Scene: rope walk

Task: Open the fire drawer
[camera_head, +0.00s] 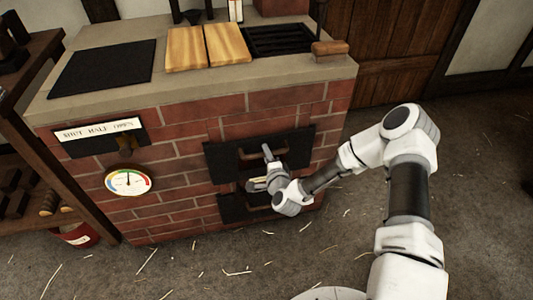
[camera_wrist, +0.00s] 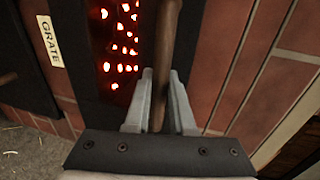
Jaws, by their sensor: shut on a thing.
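The fire drawer is a black front (camera_head: 222,164) in the brick stove, the upper of two. In the wrist view its black front (camera_wrist: 98,95) has small holes glowing red-orange. A brown bar handle (camera_wrist: 168,40) crosses it. My gripper (camera_wrist: 160,82) is shut on this handle, with a grey finger on each side of the bar. In the head view my gripper (camera_head: 262,162) is at the upper front and hides part of it. I cannot tell whether the drawer stands out from the brick.
A lower black front (camera_head: 232,212) sits just below; a "GRATE" label (camera_wrist: 50,42) shows in the wrist view. The brick stove (camera_head: 180,190) also carries a gauge (camera_head: 128,181) and a labelled plate (camera_head: 98,130). A wooden rack (camera_head: 50,185) stands left. The straw-strewn floor (camera_head: 190,270) in front is clear.

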